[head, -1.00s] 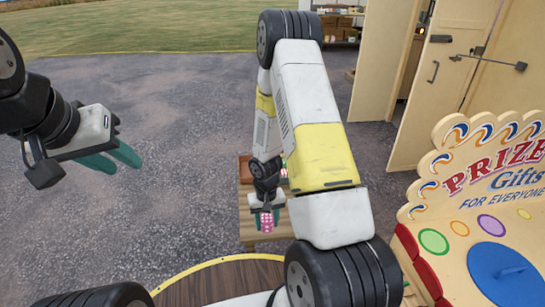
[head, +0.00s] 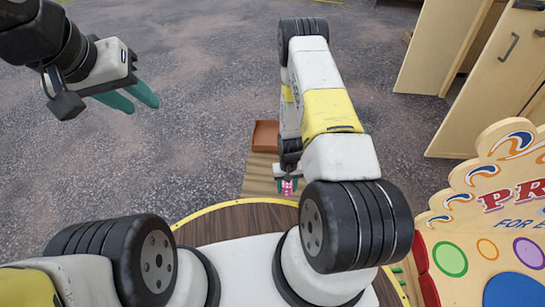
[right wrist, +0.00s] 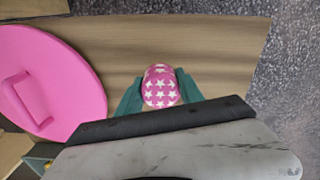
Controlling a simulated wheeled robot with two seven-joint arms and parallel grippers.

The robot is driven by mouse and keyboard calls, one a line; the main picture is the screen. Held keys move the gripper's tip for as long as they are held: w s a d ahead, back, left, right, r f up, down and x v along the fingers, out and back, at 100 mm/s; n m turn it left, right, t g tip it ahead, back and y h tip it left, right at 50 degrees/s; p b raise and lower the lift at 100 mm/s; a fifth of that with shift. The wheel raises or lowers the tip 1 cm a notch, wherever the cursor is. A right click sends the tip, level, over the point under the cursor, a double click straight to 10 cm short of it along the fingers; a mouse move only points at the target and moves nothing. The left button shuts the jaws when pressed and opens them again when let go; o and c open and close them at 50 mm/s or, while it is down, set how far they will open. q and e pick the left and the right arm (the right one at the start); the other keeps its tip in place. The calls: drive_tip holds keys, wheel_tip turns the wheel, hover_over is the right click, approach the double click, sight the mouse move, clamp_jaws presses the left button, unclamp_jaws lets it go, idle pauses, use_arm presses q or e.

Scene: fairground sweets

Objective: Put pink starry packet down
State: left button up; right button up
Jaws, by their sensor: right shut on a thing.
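The pink starry packet (right wrist: 160,88), pink with white stars, sits between the teal fingers of my right gripper (right wrist: 158,84) in the right wrist view. The fingers are shut on its two sides. Behind it is a wooden top (right wrist: 215,50); I cannot tell whether the packet touches it. In the head view the packet (head: 287,188) is small and low in my right gripper (head: 287,184), at the near part of the wooden top. My left gripper (head: 136,101) is at upper left, empty, with its two teal fingers apart, over the paving.
A pink disc with a handle (right wrist: 45,95) lies left of the packet in the right wrist view. A brown tray (head: 265,135) stands at the wooden top's far end. A round dark-wood table (head: 240,215) with a yellow rim is nearer. The prize board (head: 490,190) stands at right.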

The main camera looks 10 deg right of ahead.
hover_over(276, 188)
drive_tip(key=shift+s+d+f, duration=0.2)
drive_tip(key=shift+f, duration=0.1)
drive_tip(key=shift+w+a+f, duration=0.15)
drive_tip(key=shift+w+f, duration=0.05)
drive_tip(key=shift+w, duration=0.05)
drive_tip(key=shift+f, duration=1.55)
drive_tip(key=shift+f, duration=0.15)
drive_tip(key=o, duration=1.4)
